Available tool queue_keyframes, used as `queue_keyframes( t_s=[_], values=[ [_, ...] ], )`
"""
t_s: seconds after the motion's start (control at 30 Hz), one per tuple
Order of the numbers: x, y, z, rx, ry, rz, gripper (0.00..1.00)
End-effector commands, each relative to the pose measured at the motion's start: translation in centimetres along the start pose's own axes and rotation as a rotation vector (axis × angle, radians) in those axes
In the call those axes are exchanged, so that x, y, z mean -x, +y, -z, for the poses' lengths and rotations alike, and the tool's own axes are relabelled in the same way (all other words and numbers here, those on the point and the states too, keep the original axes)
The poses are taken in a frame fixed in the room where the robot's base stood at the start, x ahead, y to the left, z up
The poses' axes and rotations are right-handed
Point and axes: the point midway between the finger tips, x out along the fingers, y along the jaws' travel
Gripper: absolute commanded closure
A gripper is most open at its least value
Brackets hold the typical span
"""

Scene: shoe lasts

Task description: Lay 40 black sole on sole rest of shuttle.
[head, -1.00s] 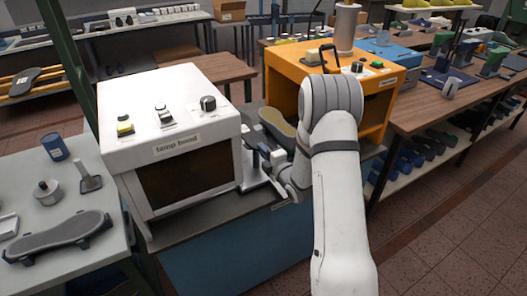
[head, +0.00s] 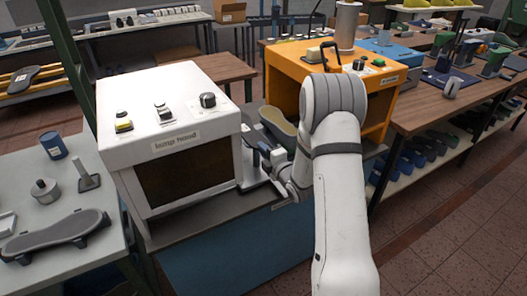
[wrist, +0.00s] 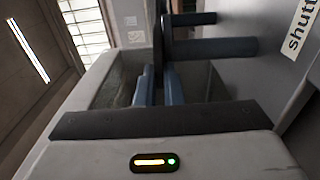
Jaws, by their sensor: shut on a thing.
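My gripper (wrist: 158,90) is shut, its two blue-grey fingers close together on a thin black edge (wrist: 158,35) that I take to be the black sole, seen edge-on; its size mark does not show. To the right of this edge in the wrist view, two dark blue pegs (wrist: 215,47) stick out beside a grey panel with a partly cut "shutt..." label (wrist: 299,35), part of the shuttle. I cannot tell whether sole and pegs touch.
A white lamp hood (head: 165,130) stands close on the left and an orange box-like machine (head: 290,65) behind on the right. Another dark sole-shaped piece (head: 58,235) lies on the left table. Room between hood and orange machine is narrow.

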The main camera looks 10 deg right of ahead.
Motion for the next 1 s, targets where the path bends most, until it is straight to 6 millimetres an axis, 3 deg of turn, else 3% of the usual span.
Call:
queue_keyframes(
  t_s=[0.27,0.3,0.5,0.6,0.73,1.0],
  values=[
    [-0.01,0.06,0.00,0.000,0.000,-0.001,1.00],
    [-0.01,0.05,0.00,0.000,0.000,-0.001,0.89],
    [-0.01,0.03,-0.01,0.000,0.000,-0.001,0.73],
    [0.00,0.02,-0.01,0.000,0.000,0.000,0.67],
    [0.00,0.01,0.00,0.000,0.000,0.000,0.67],
    [0.01,-0.02,0.00,0.000,0.000,0.001,0.45]
  ],
)
